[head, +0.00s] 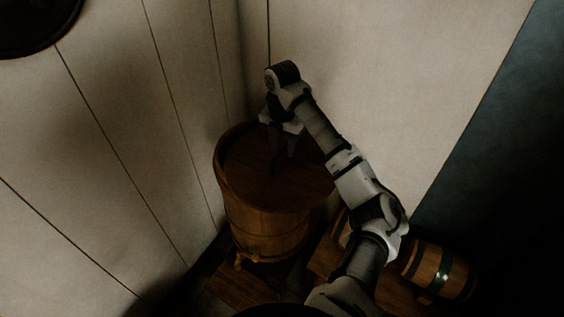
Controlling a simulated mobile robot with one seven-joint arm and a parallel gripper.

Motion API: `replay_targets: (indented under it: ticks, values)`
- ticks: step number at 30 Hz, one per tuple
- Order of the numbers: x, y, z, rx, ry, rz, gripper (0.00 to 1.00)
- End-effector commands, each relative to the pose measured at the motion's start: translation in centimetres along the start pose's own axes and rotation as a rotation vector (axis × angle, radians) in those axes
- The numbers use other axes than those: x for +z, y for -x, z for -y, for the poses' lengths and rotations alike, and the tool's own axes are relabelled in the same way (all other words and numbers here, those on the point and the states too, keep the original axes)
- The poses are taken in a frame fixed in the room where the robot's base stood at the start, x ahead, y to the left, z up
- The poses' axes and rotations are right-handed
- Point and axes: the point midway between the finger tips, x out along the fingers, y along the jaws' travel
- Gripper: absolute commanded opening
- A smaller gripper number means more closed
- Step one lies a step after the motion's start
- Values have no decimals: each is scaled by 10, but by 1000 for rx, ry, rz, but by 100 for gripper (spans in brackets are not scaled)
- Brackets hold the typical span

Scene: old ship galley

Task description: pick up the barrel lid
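A wooden barrel (265,225) stands upright in the corner, with a small tap low on its front. Its round, dark brown lid (245,165) lies on top, inside the raised rim. My gripper (283,162) points down over the lid, right of its middle. Its two dark fingers look apart, with a gap between them, so it appears open. In the dim light I cannot tell whether the fingertips touch the lid. Any handle on the lid is hidden or too dark to make out. My arm covers the right part of the barrel's rim.
Pale plank walls (110,130) close in behind and left of the barrel. A small banded keg (440,270) lies on its side at the lower right, near my arm. A dark round object (35,20) hangs on the wall at the upper left.

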Motion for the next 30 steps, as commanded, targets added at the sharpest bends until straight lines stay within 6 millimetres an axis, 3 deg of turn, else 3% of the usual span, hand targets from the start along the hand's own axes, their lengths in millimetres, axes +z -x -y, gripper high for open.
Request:
replay_targets:
  ticks: [6,14,23,30]
  values:
    - [0,-23,0,1,0,-2,37]
    - [0,-26,0,0,0,1,37]
    - [0,-25,0,0,0,0,0]
    - [0,-25,0,0,0,0,0]
